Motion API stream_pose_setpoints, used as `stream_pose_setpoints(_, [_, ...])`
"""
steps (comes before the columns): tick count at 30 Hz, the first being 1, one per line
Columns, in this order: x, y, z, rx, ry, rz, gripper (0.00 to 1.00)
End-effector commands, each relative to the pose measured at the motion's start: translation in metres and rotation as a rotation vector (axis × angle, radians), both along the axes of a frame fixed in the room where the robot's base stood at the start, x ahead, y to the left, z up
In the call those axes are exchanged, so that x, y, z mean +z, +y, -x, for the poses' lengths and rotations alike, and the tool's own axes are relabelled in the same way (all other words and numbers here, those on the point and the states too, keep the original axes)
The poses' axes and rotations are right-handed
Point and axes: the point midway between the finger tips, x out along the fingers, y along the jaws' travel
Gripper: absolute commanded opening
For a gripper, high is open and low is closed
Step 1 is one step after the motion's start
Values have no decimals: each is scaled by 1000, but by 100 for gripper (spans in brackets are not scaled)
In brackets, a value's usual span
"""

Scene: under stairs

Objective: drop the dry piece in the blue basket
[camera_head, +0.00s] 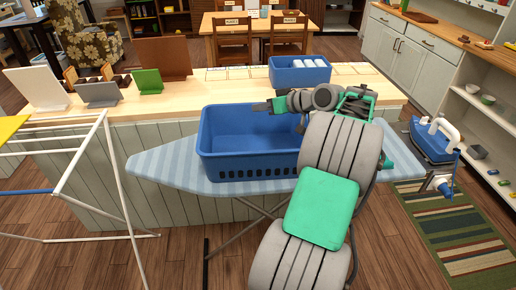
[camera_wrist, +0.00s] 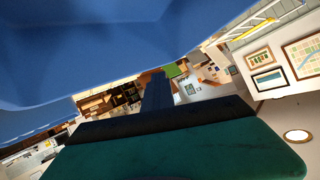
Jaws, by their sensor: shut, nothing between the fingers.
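The blue basket (camera_head: 222,168) stands on a striped ironing board; the part of its inside that I see looks empty, and my arm hides its right end. Blue basket wall also fills the upper left of the wrist view (camera_wrist: 90,45). My gripper (camera_head: 262,106) points left at the height of the basket's back rim; its fingers are shut and empty, and they also show in the wrist view (camera_wrist: 157,90). A yellow cloth (camera_head: 12,127) hangs on the white drying rack (camera_head: 83,152) at the left. I cannot tell whether it is dry.
A smaller blue bin (camera_head: 285,76) with white rolls stands on the counter (camera_head: 180,98) behind. Small stands and boards sit at the counter's left. An iron (camera_head: 436,140) rests at the ironing board's right end. Floor shows between rack and board.

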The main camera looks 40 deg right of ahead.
Motion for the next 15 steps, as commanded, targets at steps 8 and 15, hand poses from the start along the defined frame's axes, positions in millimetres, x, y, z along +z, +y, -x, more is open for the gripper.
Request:
stream_pose_setpoints(8, [1, 0, 0, 0, 0, 0, 15])
stream_pose_setpoints(15, [1, 0, 0, 0, 0, 0, 24])
